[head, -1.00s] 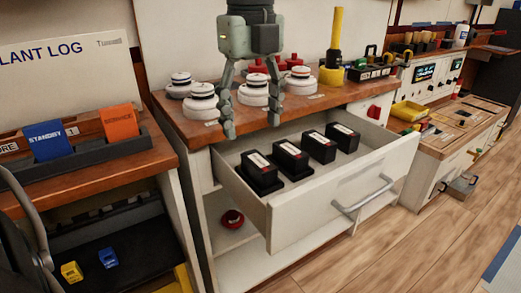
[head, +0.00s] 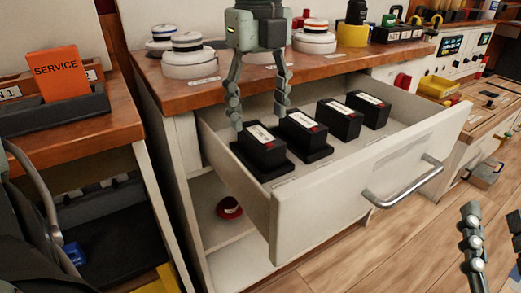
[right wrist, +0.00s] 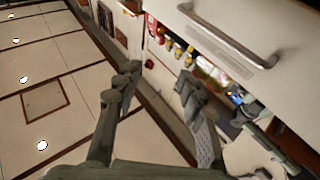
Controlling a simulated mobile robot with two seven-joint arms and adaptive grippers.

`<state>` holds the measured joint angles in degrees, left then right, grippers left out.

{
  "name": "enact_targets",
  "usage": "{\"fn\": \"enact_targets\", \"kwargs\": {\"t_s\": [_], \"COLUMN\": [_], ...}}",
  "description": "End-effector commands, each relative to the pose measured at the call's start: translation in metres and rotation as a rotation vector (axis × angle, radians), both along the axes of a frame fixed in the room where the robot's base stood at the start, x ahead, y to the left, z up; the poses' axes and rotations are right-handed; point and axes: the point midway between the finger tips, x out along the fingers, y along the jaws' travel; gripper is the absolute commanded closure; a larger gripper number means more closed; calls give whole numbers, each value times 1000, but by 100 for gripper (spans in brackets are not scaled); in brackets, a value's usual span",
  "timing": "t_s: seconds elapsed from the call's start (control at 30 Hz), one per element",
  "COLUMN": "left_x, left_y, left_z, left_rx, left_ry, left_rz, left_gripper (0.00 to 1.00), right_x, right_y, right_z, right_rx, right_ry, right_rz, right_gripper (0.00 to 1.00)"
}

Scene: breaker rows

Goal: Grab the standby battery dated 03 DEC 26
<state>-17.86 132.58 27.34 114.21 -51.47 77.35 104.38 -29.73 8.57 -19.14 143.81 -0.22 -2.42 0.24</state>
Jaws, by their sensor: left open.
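Several black batteries stand in a row in the open white drawer (head: 375,165): the leftmost (head: 262,150), a second (head: 304,136), a third (head: 338,119) and the farthest right (head: 369,108). Each has a white top label with a red mark; I cannot read the dates. My left gripper (head: 259,117) is open and empty, pointing down near the back of the two leftmost batteries; I cannot tell whether it touches them. My right gripper (head: 492,250) is at the lower right of the head view, away from the drawer. In the right wrist view its fingers (right wrist: 157,90) are apart and empty.
White round detectors (head: 188,56) stand on the wooden counter (head: 215,92) above the drawer. The drawer handle (head: 405,188) sticks out in front. A red round object (head: 229,208) lies on the shelf below. An orange SERVICE binder (head: 57,75) stands at left.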

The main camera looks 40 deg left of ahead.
Motion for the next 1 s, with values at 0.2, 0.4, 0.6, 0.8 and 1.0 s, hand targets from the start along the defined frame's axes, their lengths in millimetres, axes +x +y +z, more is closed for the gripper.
{"fn": "enact_targets", "kwargs": {"t_s": [0.2, 0.4, 0.6, 0.8, 1.0], "left_x": [-2, -1, -1, -1, -1], "left_y": [-4, -4, -4, -4, -4], "left_z": [-32, -53, -55, -54, -54], "left_rx": [-3, -2, -1, -1, -1], "left_ry": [4, 1, -2, -2, -2], "left_rz": [-1, 1, 2, 2, 2], "left_gripper": [38, 38, 38, 57, 81], "right_x": [-2, -3, -3, -3, -3], "right_y": [-2, -3, -4, -4, -3], "right_z": [6, 12, 14, 13, 13], "right_rx": [17, 28, 31, 31, 30], "right_ry": [-45, -81, -88, -87, -86], "right_rz": [-3, -6, -7, -7, -7], "right_gripper": [60, 60, 60, 60, 60]}}
